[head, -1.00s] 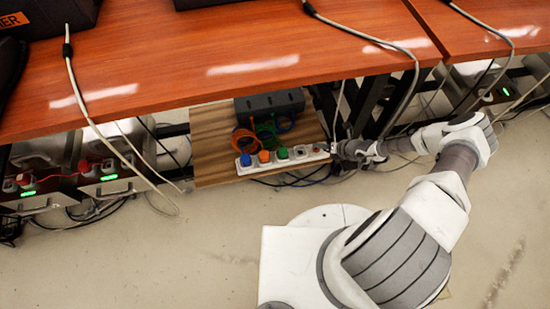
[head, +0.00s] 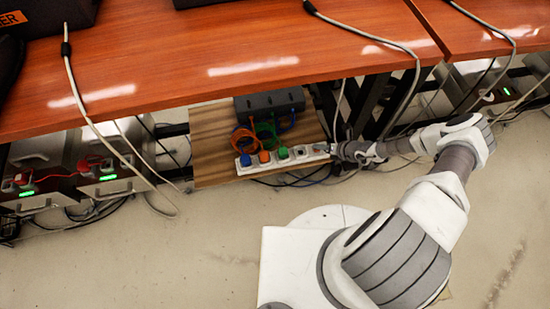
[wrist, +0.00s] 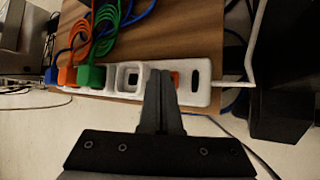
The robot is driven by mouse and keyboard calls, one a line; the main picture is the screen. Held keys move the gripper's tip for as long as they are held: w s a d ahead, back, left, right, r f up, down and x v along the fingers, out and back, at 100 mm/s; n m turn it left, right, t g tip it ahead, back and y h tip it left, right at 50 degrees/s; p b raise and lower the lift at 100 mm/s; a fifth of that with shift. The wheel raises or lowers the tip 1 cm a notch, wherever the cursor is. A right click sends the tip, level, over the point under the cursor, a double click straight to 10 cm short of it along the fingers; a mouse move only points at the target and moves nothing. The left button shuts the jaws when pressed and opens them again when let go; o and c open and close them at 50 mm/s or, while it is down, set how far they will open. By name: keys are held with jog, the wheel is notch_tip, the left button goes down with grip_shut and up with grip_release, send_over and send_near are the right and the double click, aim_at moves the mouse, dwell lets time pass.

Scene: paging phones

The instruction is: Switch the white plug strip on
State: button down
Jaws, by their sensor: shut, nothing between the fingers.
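The white plug strip (head: 303,156) lies along the front edge of a wooden board under the desk. It holds a blue plug (head: 245,160), an orange plug (head: 264,156) and a green plug (head: 283,153). In the wrist view the strip (wrist: 205,92) runs across the top, with an empty socket (wrist: 131,77) beside the green plug. An orange-red switch (wrist: 176,79) shows at its right part, partly hidden by my fingers. My gripper (wrist: 160,74) is shut and empty, its fingertips over the strip between socket and switch. Contact and the switch's position cannot be told.
A dark box (head: 270,104) and coiled coloured cables stand on the wooden board (head: 210,140). The desk (head: 200,60) overhangs it. Dark desk legs and hanging grey cables are close to my forearm. Open floor lies in front.

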aim_at(318, 152)
jog(key=shift+f, duration=0.2)
jog(key=shift+r, duration=0.15)
jog(key=shift+r+p, duration=0.5)
jog(key=shift+p, duration=0.1)
jog(key=shift+r, duration=0.1)
notch_tip(318, 152, up, 6)
jog(key=p, duration=0.5)
jog(key=shift+p, duration=0.35)
jog(key=shift+s, duration=0.1)
